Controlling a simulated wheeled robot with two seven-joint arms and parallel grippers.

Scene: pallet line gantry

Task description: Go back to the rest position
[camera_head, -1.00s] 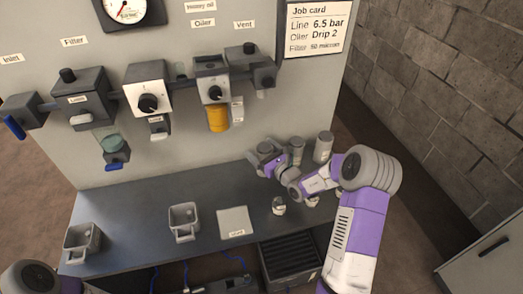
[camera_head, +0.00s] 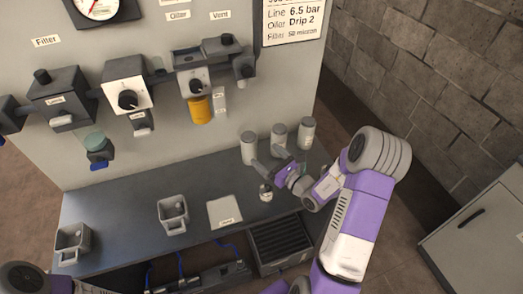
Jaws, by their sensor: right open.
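My right arm comes in from the right, purple and white. Its gripper (camera_head: 262,172) is open and empty over the bench, just in front of the leftmost of three grey canisters (camera_head: 248,148). The other two canisters (camera_head: 278,137) and (camera_head: 306,133) stand upright to the right of it. A small jar (camera_head: 266,193) stands on the bench just below the gripper in the picture. My left gripper is out of view; only part of my left arm shows at the bottom left corner.
The grey bench (camera_head: 120,200) holds two open grey bins (camera_head: 72,243) and (camera_head: 173,216) and a flat pale tray (camera_head: 225,211). A panel (camera_head: 190,140) with regulator, filter and oiler units rises behind. A dark slatted crate (camera_head: 281,245) is below the front edge. A cabinet (camera_head: 475,235) stands right.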

